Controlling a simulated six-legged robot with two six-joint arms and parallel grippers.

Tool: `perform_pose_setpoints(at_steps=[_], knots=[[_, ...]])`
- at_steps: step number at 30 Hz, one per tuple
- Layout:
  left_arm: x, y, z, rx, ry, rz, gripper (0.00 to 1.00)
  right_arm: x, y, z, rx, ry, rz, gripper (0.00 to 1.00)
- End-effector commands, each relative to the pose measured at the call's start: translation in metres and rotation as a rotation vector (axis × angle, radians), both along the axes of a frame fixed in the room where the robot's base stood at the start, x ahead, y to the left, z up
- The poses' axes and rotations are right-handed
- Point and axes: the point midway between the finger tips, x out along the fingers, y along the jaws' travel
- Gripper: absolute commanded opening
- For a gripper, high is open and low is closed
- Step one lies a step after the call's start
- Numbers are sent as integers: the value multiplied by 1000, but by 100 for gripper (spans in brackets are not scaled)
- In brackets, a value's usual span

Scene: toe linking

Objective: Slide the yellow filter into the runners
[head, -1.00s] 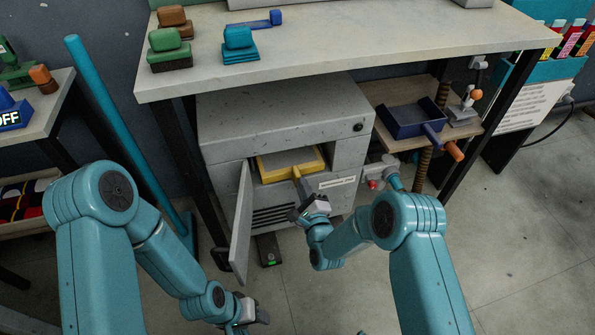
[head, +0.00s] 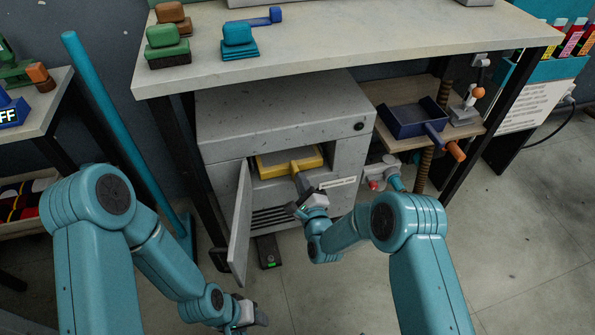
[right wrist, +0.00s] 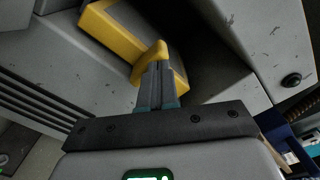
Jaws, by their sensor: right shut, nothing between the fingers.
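The yellow filter (head: 272,173) is a shallow tray with a yellow rim. It sits in the open bay of the grey cabinet (head: 225,150), its handle pointing out toward me. The runners cannot be made out. My right gripper (head: 294,208) is shut and empty in front of the bay, just below the handle. In the right wrist view its closed fingers (right wrist: 158,80) overlap the yellow filter (right wrist: 112,32) at the handle; whether they touch it I cannot tell. My left gripper (head: 262,318) is low near the floor, away from the filter, its jaws unclear.
The cabinet's door (head: 240,225) hangs open left of the bay. A table (head: 340,48) stands above the cabinet. A blue tray with an orange-tipped handle (head: 400,122) lies on a shelf to the right. Floor to the lower right is clear.

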Motion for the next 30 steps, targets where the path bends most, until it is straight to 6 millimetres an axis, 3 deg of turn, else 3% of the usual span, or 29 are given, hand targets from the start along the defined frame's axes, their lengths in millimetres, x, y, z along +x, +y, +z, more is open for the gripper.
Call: perform_pose_setpoints(at_steps=[30], knots=[[3,3,-16,2,-6,13,53,19,7,-1,0,0,1,0]])
